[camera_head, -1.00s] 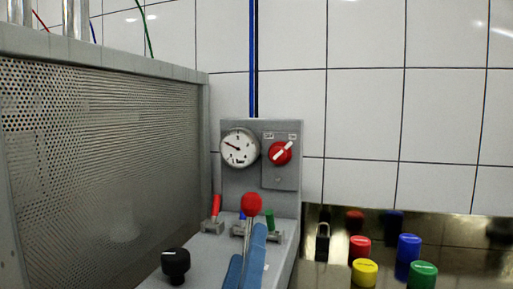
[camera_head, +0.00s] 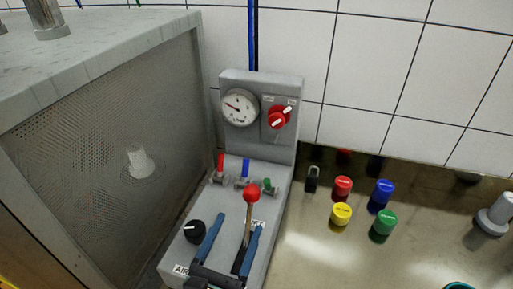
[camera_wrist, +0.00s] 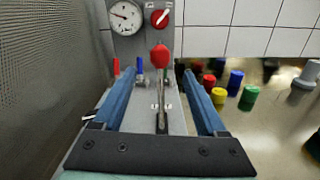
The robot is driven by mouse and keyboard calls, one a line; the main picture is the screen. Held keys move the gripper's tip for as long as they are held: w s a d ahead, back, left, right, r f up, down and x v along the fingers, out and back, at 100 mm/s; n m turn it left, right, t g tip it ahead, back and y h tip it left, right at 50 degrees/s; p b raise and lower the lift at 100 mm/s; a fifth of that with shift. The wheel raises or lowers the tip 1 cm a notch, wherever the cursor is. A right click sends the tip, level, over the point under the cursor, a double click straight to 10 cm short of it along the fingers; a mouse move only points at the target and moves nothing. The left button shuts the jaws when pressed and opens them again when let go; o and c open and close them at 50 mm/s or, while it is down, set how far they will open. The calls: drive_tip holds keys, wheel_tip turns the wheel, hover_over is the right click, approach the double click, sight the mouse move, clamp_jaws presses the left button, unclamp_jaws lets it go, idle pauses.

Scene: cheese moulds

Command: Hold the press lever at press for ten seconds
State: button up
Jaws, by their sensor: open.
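The press lever has a red ball knob (camera_head: 251,193) on a thin metal stem that rises from a slot in the grey control panel. My gripper (camera_head: 236,222) has two blue fingers and is open. In the wrist view the lever (camera_wrist: 160,57) stands between the two spread fingers (camera_wrist: 160,98), apart from both, with its knob beyond the fingertips. A round white gauge (camera_head: 239,107) and a red rotary switch (camera_head: 279,118) sit on the upright back plate. The lever's base is partly hidden by my gripper in the head view.
Small red (camera_head: 221,163), blue (camera_head: 246,168) and green (camera_head: 267,185) handles stand behind the lever. A black knob (camera_head: 194,231) is left of my gripper. A perforated metal housing (camera_head: 110,150) bounds the left side. Coloured caps and a padlock (camera_head: 312,179) lie on the shiny counter at right.

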drive_tip(key=w+d+n+p, duration=0.1)
drive_tip(key=w+d, duration=0.3)
drive_tip(key=w, duration=0.8)
drive_tip(key=shift+r+p, duration=0.2)
drive_tip(key=shift+p, duration=0.25)
drive_tip(key=shift+a, duration=0.1)
clamp_jaws()
idle(0.8)
